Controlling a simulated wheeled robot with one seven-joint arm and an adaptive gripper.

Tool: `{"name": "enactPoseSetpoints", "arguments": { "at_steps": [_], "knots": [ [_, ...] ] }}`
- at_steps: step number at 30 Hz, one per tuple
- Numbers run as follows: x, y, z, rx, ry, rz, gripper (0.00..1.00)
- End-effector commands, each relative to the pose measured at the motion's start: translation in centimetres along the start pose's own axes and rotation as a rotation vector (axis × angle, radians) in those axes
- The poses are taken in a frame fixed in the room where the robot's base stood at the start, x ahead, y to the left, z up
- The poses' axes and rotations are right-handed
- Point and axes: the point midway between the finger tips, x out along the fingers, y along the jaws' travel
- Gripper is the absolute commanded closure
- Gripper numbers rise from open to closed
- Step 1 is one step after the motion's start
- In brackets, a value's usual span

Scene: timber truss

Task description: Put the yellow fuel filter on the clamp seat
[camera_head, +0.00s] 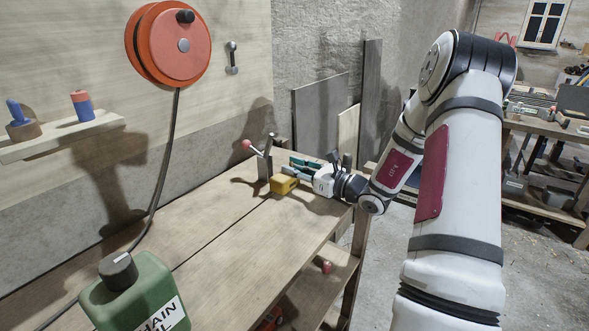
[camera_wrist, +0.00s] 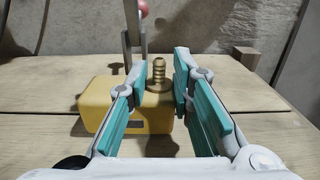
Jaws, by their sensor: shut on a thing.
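The yellow fuel filter (camera_head: 283,185) is a boxy yellow body at the far end of the bench. In the wrist view its yellow body (camera_wrist: 98,100) lies mostly to the left, partly behind the left finger, with a ribbed brass fitting (camera_wrist: 158,74) upright between the fingertips. My gripper (camera_head: 298,169), with teal finger pads, is shut on the filter, seemingly at this fitting; the exact contact is hard to see. A steel toggle clamp (camera_head: 265,167) with a red ball handle stands just beyond the filter. The clamp seat cannot be made out clearly.
The wooden bench top (camera_head: 215,235) is mostly clear. A green oil bottle (camera_head: 135,294) stands at its near end. An orange cable reel (camera_head: 168,44) hangs on the wall, its cable running down to the bench. A small shelf (camera_head: 60,138) holds two objects.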

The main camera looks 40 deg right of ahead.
Motion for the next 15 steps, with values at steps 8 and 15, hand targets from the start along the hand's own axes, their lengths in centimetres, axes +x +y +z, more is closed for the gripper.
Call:
{"name": "enactPoseSetpoints", "arguments": {
  "at_steps": [8,15],
  "knots": [
    [-0.01,0.00,-0.22,0.000,0.000,0.000,0.74],
    [-0.01,0.01,-0.17,0.000,0.000,0.000,0.59]
  ]
}}
